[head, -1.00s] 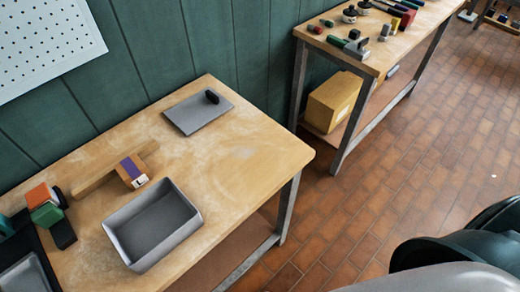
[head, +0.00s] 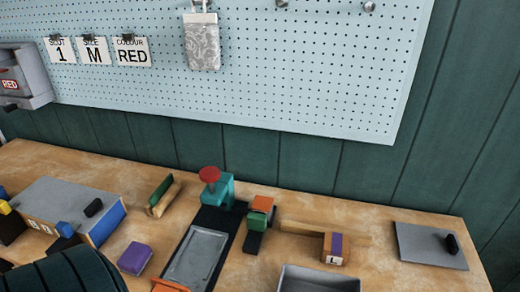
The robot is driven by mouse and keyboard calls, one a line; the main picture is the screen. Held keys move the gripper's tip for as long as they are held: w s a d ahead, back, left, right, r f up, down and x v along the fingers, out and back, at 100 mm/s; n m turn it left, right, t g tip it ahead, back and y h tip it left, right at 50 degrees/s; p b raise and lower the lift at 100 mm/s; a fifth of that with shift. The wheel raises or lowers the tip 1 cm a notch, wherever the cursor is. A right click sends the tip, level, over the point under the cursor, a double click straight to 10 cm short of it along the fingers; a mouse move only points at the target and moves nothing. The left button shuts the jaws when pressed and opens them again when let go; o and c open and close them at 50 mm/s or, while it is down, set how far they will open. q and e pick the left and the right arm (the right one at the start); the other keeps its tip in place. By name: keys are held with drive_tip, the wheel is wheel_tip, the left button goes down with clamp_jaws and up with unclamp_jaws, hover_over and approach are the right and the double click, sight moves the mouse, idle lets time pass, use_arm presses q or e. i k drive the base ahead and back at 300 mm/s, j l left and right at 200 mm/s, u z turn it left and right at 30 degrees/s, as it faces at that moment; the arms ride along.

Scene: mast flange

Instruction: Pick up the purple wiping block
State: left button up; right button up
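A purple block (head: 135,257) lies on the wooden workbench (head: 375,275), at the lower left in the head view, just left of a grey metal tray. Its top is purple and its sides are darker. Nothing touches it that I can see. Neither of my grippers shows in the head view; a dark rounded part at the bottom left corner looks like my own arm.
Left of the block is a grey-topped box (head: 60,207). Right are the grey tray (head: 196,258), a teal fixture with a red knob (head: 209,174), an L-marked block with a purple stripe (head: 333,248), and a grey bin (head: 318,280). A pegboard (head: 300,60) hangs behind.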

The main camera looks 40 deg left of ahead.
sight(138, 255)
drive_tip(key=u, duration=2.35)
drive_tip(key=j+z, duration=0.3)
drive_tip(key=j, duration=0.2)
drive_tip(key=k+j+z, duration=0.1)
drive_tip(key=j+z, duration=0.2)
drive_tip(key=j, duration=0.2)
drive_tip(key=k+j+z, duration=0.1)
drive_tip(key=j+z, duration=0.2)
drive_tip(key=j, duration=0.15)
